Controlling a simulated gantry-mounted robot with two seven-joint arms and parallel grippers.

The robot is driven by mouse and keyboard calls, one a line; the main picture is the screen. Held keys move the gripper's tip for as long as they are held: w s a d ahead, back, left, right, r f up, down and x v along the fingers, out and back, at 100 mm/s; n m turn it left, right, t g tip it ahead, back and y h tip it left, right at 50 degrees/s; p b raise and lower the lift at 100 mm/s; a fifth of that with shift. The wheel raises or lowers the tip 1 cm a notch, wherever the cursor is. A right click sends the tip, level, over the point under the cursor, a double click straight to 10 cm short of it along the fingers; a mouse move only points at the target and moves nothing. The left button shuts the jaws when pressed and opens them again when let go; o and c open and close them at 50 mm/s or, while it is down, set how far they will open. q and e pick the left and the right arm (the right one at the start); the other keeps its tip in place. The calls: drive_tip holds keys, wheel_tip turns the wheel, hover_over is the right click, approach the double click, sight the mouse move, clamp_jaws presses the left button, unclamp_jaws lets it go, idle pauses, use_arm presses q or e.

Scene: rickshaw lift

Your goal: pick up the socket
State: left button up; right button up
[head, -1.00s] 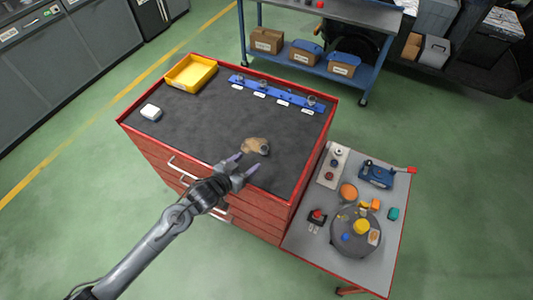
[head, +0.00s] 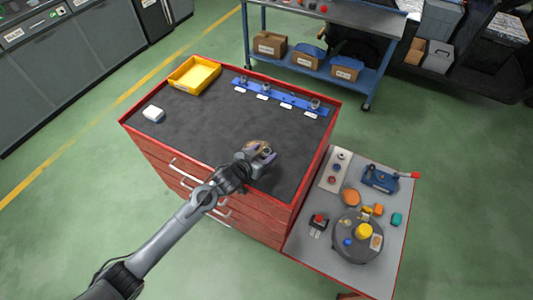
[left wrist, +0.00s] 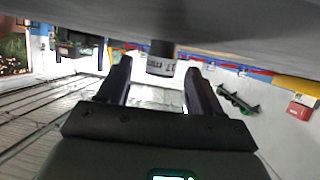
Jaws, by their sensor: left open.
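The socket (left wrist: 161,60) is a small grey metal cylinder with dark markings. In the left wrist view, which looks upside down, it stands on the dark grey mat between my two fingers, with a gap on each side. In the head view the socket (head: 267,151) is partly hidden by my left gripper (head: 262,153). That gripper is open, low over the mat, with its fingers on either side of the socket. A tan patch (head: 256,144) lies beside the socket, mostly covered. My right gripper is not in view.
The red cabinet's top (head: 205,120) is mostly clear. A blue rail (head: 285,97) with several metal sockets and white labels lies at its back. A cluttered side table (head: 312,247) stands at right.

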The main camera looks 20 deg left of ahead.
use_arm(q)
drive_tip(key=c, duration=1.2)
drive_tip(key=shift+o, duration=0.2)
drive_tip(key=shift+r, duration=0.15)
